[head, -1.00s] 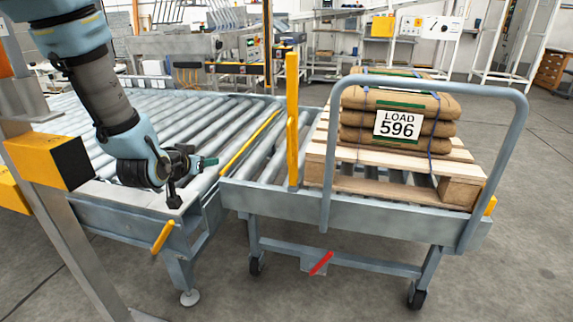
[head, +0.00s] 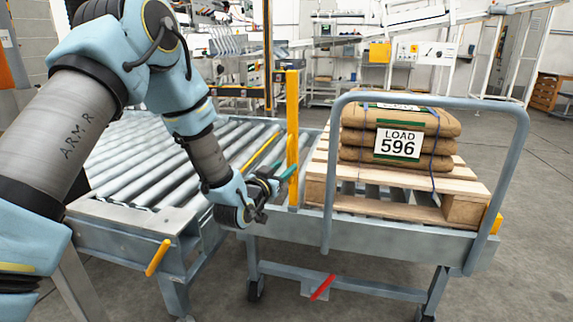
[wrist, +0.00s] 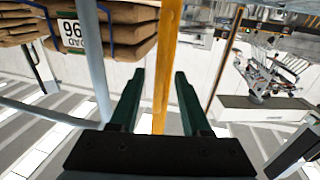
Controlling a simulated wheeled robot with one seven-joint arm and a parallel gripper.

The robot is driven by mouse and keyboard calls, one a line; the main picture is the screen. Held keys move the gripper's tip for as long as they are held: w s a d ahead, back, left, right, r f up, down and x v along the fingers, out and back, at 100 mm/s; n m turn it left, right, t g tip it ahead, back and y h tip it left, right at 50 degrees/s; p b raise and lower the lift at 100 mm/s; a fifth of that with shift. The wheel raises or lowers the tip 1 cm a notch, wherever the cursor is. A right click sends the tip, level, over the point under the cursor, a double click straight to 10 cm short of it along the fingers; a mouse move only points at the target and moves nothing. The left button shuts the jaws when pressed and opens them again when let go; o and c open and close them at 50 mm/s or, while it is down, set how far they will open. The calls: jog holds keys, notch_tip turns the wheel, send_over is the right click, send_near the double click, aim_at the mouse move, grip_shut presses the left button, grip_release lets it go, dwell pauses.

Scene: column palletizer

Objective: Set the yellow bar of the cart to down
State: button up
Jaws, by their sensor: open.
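The cart (head: 375,235) stands beside the roller conveyor. Its yellow bar (head: 292,115) stands upright at the end facing the conveyor. My gripper (head: 284,180) is at the lower part of the bar, with its jaws open and pointing toward it. In the wrist view, the yellow bar (wrist: 168,50) runs upright through the gap between the two dark green fingers (wrist: 159,74), closer to the right one. No contact shows there, and I cannot tell how deep the bar sits between the fingers. The wrist hides part of the cart's near left corner.
Stacked sacks (head: 390,150) lie on a wooden pallet (head: 380,185) on the cart, behind a grey hoop handle (head: 333,170). A red lever (head: 322,287) sits low on the cart. A yellow handle (head: 157,257) hangs from the conveyor (head: 130,220). Open floor lies in front.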

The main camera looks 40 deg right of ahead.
jog(key=shift+x, duration=1.05)
grip_shut()
dwell(0.7)
